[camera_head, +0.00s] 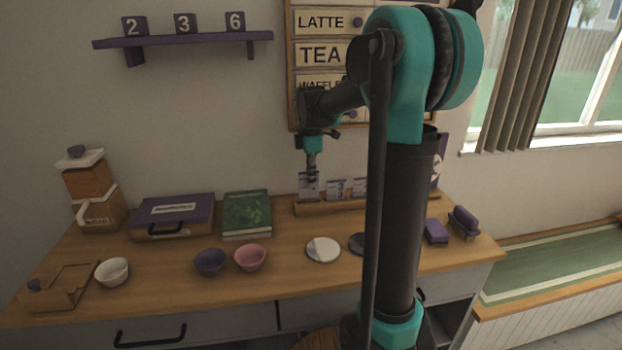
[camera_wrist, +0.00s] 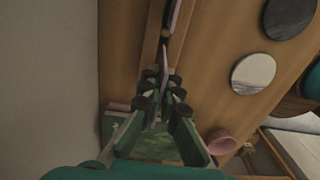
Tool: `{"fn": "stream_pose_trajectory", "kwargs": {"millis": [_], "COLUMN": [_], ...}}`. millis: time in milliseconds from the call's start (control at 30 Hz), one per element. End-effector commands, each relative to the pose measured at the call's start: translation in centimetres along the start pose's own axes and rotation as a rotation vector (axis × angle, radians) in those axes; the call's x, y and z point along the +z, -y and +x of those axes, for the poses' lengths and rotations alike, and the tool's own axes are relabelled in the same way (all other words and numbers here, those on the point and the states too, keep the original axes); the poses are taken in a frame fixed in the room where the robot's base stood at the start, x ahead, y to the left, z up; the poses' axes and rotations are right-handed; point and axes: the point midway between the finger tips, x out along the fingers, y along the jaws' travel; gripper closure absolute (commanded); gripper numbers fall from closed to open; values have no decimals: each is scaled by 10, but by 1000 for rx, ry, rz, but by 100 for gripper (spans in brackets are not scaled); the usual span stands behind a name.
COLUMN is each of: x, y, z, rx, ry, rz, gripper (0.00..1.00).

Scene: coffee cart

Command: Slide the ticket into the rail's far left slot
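The wooden ticket rail (camera_head: 335,207) stands at the back of the counter against the wall; its edge also shows in the wrist view (camera_wrist: 151,35). Two tickets stand in it, one near the middle (camera_head: 336,188) and one to its right (camera_head: 360,186), partly cut off by my arm. My gripper (camera_head: 311,178) points down over the rail's left end. It is shut on a pale ticket with a purple print (camera_head: 309,188), held upright. In the wrist view the fingertips (camera_wrist: 161,88) close around its thin edge. I cannot tell whether its lower edge is inside the slot.
A green book (camera_head: 246,215) and a purple-topped box (camera_head: 172,215) lie left of the rail. A purple bowl (camera_head: 210,262), a pink bowl (camera_head: 250,258) and a white disc (camera_head: 323,250) are in front. My arm hides the rail's right part.

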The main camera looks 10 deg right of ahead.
Motion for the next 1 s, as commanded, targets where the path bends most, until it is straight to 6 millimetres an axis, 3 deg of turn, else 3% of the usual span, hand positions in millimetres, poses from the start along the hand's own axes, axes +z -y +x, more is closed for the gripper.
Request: {"fn": "stream_pose_trajectory", "kwargs": {"millis": [1000], "x": [0], "y": [0], "z": [14], "rx": [0], "ry": [0], "rz": [0], "gripper": [100]}}
